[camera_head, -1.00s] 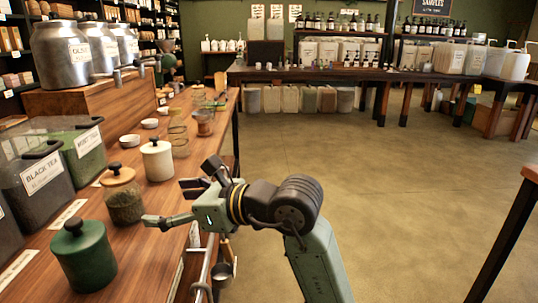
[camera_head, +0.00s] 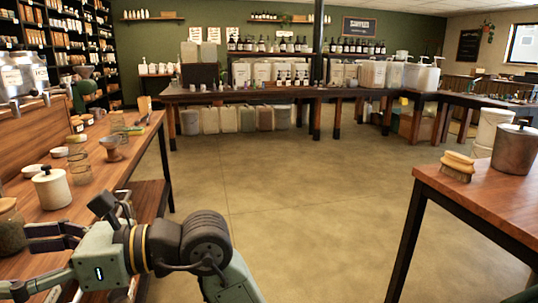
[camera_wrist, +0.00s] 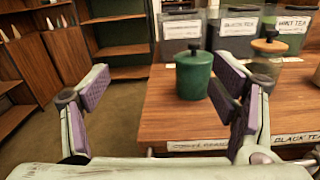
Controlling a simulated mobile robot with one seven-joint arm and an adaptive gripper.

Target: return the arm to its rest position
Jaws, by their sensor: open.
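My gripper (camera_wrist: 168,85) is open and empty in the wrist view, its two purple-padded fingers spread wide. It is beside the front edge of the wooden counter (camera_wrist: 160,120). A green lidded canister (camera_wrist: 193,78) stands upright on the counter and shows between the fingers, beyond them and apart as far as I can tell. In the head view my arm is bent at the lower left, with its gripper (camera_head: 35,255) pointing left over the counter edge.
A glass jar with a wooden lid (camera_wrist: 268,60) and labelled bins (camera_wrist: 237,30) stand on the counter. In the head view a white lidded jar (camera_head: 51,188) stands there too. A table (camera_head: 480,205) with a brush (camera_head: 457,167) is at right. The floor (camera_head: 300,215) between is clear.

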